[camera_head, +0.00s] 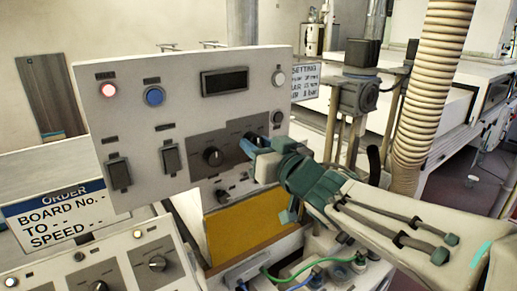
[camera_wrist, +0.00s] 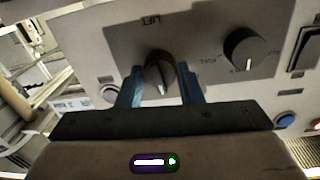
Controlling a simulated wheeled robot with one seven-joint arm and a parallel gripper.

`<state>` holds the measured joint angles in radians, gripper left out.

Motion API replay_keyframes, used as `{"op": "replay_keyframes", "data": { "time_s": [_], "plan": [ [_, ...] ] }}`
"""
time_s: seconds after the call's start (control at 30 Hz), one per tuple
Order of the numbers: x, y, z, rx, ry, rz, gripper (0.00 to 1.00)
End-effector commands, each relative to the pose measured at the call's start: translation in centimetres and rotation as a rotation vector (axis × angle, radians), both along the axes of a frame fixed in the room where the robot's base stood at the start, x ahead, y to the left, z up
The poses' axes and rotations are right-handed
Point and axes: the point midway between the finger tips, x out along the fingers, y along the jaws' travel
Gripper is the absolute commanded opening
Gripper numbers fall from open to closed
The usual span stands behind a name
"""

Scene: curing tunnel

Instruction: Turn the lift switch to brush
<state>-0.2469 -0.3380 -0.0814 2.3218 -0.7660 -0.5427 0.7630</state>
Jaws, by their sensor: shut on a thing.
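The lift switch (camera_wrist: 160,75) is a round dark knob with a pale pointer line, under an upside-down label that seems to read LIFT in the wrist view. My gripper (camera_wrist: 160,90) has its two blue fingers on either side of this knob and is shut on it. The pointer line runs roughly up and down in that picture. The position words around the knob are too small or hidden to read. In the head view my gripper (camera_head: 250,148) reaches the right part of the upright grey control panel (camera_head: 125,95), and its fingers mostly hide the knob.
A second knob (camera_head: 212,157) sits left of my gripper, also seen in the wrist view (camera_wrist: 243,48). The panel carries a red lamp (camera_head: 107,91), a blue button (camera_head: 154,96), a dark display (camera_head: 225,81) and two rocker switches. A ribbed hose (camera_head: 428,90) stands at right.

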Motion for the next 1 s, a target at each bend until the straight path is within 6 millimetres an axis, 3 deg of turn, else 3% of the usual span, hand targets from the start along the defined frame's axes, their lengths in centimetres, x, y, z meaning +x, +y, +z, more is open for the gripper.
{"op": "replay_keyframes", "data": {
  "time_s": [1.0],
  "plan": [
    [0.03, -0.05, -0.38, -0.662, -0.446, 0.000, 0.10]
  ]
}}
